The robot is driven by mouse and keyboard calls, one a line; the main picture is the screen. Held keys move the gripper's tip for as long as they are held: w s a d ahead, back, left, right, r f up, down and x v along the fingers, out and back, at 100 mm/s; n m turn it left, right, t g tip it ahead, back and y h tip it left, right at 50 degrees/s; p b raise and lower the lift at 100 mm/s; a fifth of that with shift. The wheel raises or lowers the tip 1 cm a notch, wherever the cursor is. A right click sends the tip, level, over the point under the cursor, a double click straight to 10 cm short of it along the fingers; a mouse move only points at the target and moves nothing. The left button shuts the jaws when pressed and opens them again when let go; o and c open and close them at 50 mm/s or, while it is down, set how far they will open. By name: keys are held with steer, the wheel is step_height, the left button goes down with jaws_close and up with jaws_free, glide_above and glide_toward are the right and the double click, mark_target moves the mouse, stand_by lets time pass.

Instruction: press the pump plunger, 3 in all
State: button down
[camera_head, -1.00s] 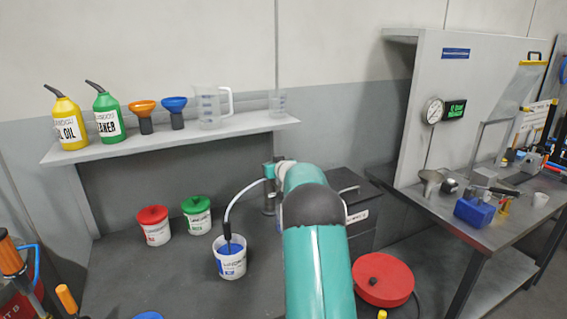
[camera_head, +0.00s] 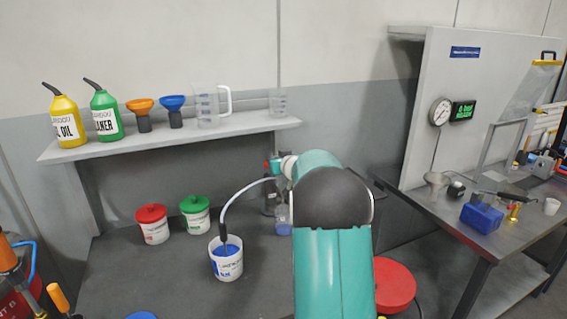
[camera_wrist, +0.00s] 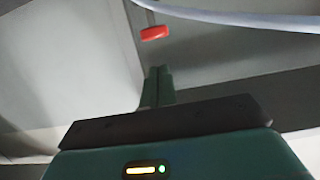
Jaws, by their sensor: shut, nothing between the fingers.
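The pump (camera_head: 270,196) stands on the dark bench behind and left of my arm, partly hidden by it. A pale hose (camera_head: 234,196) curves from near its top into a white bucket (camera_head: 226,266) of blue contents. A small red part (camera_head: 266,167) shows near the pump's top; I cannot tell whether it is the plunger. In the wrist view, my gripper (camera_wrist: 158,75) is shut and empty, its fingers together. A red piece (camera_wrist: 155,33) lies just beyond the fingertips in that picture, with a visible gap.
A clear container with blue in it (camera_head: 283,222) stands beside the pump. Red-lidded (camera_head: 152,224) and green-lidded (camera_head: 195,214) tubs stand left of the bucket. A shelf (camera_head: 230,128) holds bottles, funnels and jugs. A red round object (camera_head: 394,285) is right of my arm.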

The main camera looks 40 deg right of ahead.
steer(key=v, duration=0.4)
steer(key=shift+s+a, duration=0.1)
steer(key=shift+s, duration=0.15)
stand_by(2.8)
steer(key=s+a+r+g, duration=0.1)
steer(key=s+a+r, duration=0.1)
steer(key=s+a, duration=0.35)
steer(key=s+a+r+m+g+h, duration=0.1)
steer(key=s+a+r, duration=0.1)
steer(key=a, duration=0.6)
steer(key=s+a+r+g, duration=0.2)
steer(key=s+a+r, duration=0.1)
steer(key=a, duration=0.4)
steer(key=s+a+f+n+g+y, duration=0.2)
steer(key=s+a+f, duration=0.3)
steer(key=s+a, duration=0.5)
steer(key=s+a+f+n+g+y, duration=0.2)
steer(key=s+a+f+g+y, duration=0.1)
steer(key=s+a, duration=0.8)
steer(key=s+f, duration=0.1)
steer(key=s, duration=0.2)
steer(key=shift+a+f, duration=0.2)
steer(key=shift+f, duration=0.2)
